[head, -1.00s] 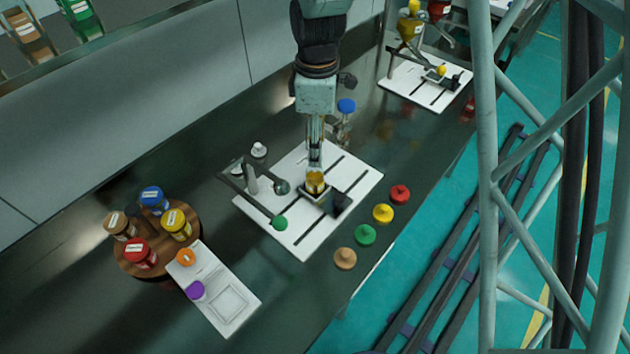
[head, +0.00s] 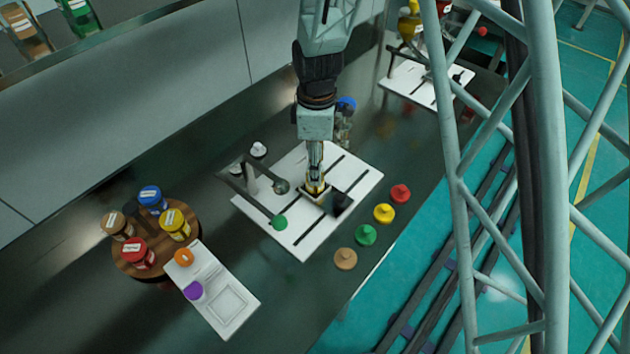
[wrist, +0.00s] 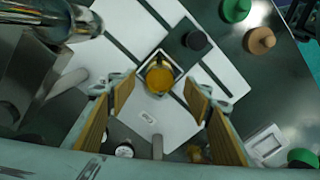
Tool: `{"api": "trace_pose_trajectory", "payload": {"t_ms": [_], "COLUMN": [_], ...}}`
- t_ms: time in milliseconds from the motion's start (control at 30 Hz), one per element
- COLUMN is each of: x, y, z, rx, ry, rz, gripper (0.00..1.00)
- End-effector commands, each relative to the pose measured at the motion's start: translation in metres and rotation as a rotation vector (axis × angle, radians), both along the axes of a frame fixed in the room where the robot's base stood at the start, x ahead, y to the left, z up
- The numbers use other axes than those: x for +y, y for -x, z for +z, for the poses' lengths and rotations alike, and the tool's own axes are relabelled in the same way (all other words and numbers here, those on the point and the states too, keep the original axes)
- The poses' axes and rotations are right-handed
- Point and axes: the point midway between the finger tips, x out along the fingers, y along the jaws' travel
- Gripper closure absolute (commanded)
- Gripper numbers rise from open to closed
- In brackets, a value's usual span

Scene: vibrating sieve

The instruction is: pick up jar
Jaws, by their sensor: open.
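A small jar with yellow contents (head: 315,187) stands in a square holder on the white base plate (head: 300,238). It also shows in the wrist view (wrist: 158,78), between and beyond the two fingertips. My gripper (head: 315,177) is directly above the jar and points down, hiding part of it in the head view. In the wrist view my gripper (wrist: 158,88) has its fingers spread wide, with a gap on both sides of the jar. Whether the fingertips reach down beside the jar is hard to tell.
Several coloured lids, such as the yellow one (head: 384,213), lie farther right. Jars stand on a round wooden board (head: 188,240) at left.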

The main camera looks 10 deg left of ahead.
Motion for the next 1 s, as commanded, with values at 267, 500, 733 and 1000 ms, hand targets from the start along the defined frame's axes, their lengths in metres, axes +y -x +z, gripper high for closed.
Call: {"api": "trace_pose_trajectory", "payload": {"t_ms": [267, 500, 733, 1000], "x": [0.0, 0.0, 0.002, 0.002], "y": [0.0, 0.001, 0.001, 0.001], "z": [0.0, -0.01, -0.033, -0.051], "rx": [0.0, 0.002, 0.002, 0.0], "ry": [0.0, 0.001, 0.001, 0.0], "rz": [0.0, 0.0, 0.0, 0.0], "gripper": [0.54, 0.54, 0.54, 0.54]}}
